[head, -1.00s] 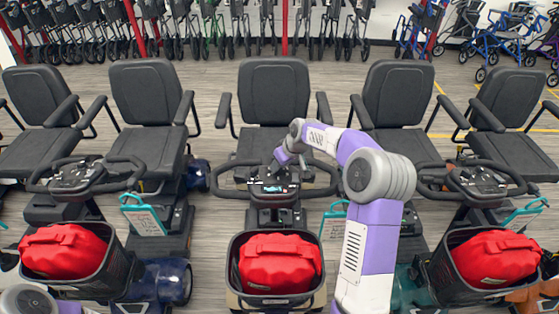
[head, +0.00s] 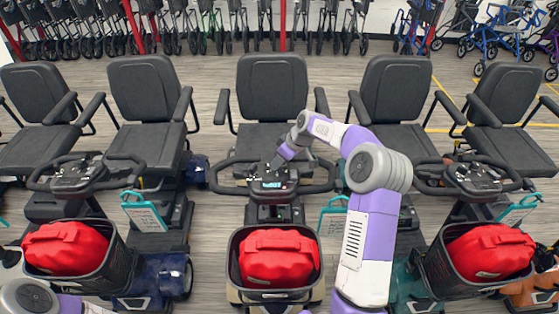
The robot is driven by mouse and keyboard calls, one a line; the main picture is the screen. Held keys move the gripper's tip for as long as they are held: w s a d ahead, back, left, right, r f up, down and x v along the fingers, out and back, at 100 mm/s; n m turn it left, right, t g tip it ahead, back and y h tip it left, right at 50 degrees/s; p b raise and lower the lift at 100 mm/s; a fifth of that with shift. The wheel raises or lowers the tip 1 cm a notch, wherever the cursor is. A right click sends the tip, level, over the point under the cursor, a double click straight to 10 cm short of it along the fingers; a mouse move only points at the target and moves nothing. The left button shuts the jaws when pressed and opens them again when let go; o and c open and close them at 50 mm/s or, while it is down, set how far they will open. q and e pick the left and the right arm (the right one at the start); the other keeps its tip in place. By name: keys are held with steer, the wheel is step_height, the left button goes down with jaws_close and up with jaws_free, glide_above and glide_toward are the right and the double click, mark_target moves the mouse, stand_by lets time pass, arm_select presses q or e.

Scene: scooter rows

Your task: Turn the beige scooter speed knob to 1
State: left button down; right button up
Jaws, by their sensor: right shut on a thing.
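The beige scooter (head: 237,296) stands in the middle of the row, with a black seat behind and a basket in front. Its handlebar console (head: 272,187) has a small lit display (head: 272,185). The speed knob is too small to make out and is covered by my gripper. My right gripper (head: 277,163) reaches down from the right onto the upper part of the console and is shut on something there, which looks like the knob. My left gripper is not in view; only part of my left arm shows at the lower left corner.
Scooters with black handlebars (head: 83,175) stand close on the left, and others (head: 474,180) on the right. A red bag (head: 279,258) fills the middle basket. Walkers line the back wall. Grey floor is open behind the seats.

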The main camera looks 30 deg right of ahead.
steer(key=o, duration=1)
steer(key=shift+o, duration=0.2)
steer(key=p+v, duration=0.1)
steer(key=v, duration=0.6)
steer(key=shift+s+r, duration=0.15)
steer(key=shift+r, duration=0.1)
steer(key=shift+d, duration=0.1)
